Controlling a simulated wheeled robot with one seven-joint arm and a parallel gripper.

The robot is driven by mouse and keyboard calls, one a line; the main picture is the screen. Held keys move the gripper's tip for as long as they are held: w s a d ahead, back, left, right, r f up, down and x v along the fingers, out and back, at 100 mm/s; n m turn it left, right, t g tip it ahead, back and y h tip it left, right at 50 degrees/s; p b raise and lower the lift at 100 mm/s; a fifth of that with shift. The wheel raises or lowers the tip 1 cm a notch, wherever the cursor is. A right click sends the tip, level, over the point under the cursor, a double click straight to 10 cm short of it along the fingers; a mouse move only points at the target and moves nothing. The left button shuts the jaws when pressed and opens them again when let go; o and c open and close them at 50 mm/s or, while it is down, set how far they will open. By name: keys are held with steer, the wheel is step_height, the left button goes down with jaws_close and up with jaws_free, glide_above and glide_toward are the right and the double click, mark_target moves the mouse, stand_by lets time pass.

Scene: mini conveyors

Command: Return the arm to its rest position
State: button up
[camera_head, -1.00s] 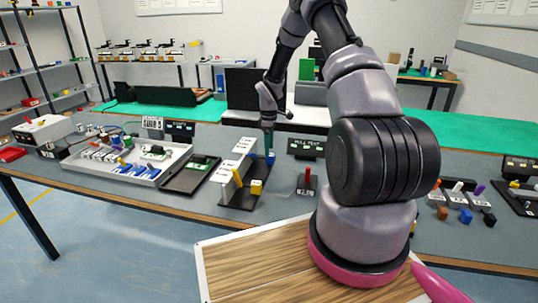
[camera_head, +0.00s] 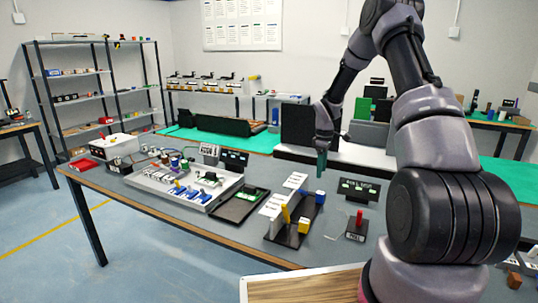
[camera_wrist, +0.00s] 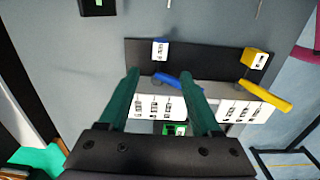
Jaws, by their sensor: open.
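My gripper (camera_head: 321,163) is raised above the grey workbench (camera_head: 330,225), over the back end of a black fixture (camera_head: 280,232) with white labelled blocks. In the wrist view my gripper (camera_wrist: 168,90) shows two green fingers spread apart, with nothing held between them. Beyond the fingertips, the fixture (camera_wrist: 205,60) carries a blue lever (camera_wrist: 178,80) and a yellow lever (camera_wrist: 265,96). My arm bends up and over from its base at the right of the head view, with the elbow near the top edge.
Left of the fixture lie a black tray (camera_head: 232,212) and a light grey tray (camera_head: 150,182) of parts. A small black stand with a red piece (camera_head: 357,228) is to its right. A dark monitor-like panel (camera_head: 297,125) stands behind my gripper. Shelving (camera_head: 100,90) is at the far left.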

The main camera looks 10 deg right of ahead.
steer(key=s+a+r+m+t, duration=0.25)
steer(key=s+r, duration=0.35)
steer(key=r, duration=0.6)
steer(key=s+a+r+m+t, duration=0.1)
steer(key=s+r+m, duration=0.4)
steer(key=r, duration=0.8)
steer(key=s+a+r+m+t, duration=0.1)
steer(key=s+r+m, duration=0.1)
steer(key=s, duration=0.6)
steer(key=s+a+r+m+t+y, duration=0.1)
steer(key=s+a+r+m, duration=0.1)
steer(key=s, duration=0.6)
steer(key=s+a+r+m+t+y, duration=0.1)
steer(key=s+r+m, duration=0.2)
steer(key=s+r, duration=0.3)
steer(key=shift+s+a+m+t, duration=0.3)
steer(key=shift+s+m+t, duration=0.05)
steer(key=shift+s, duration=0.6)
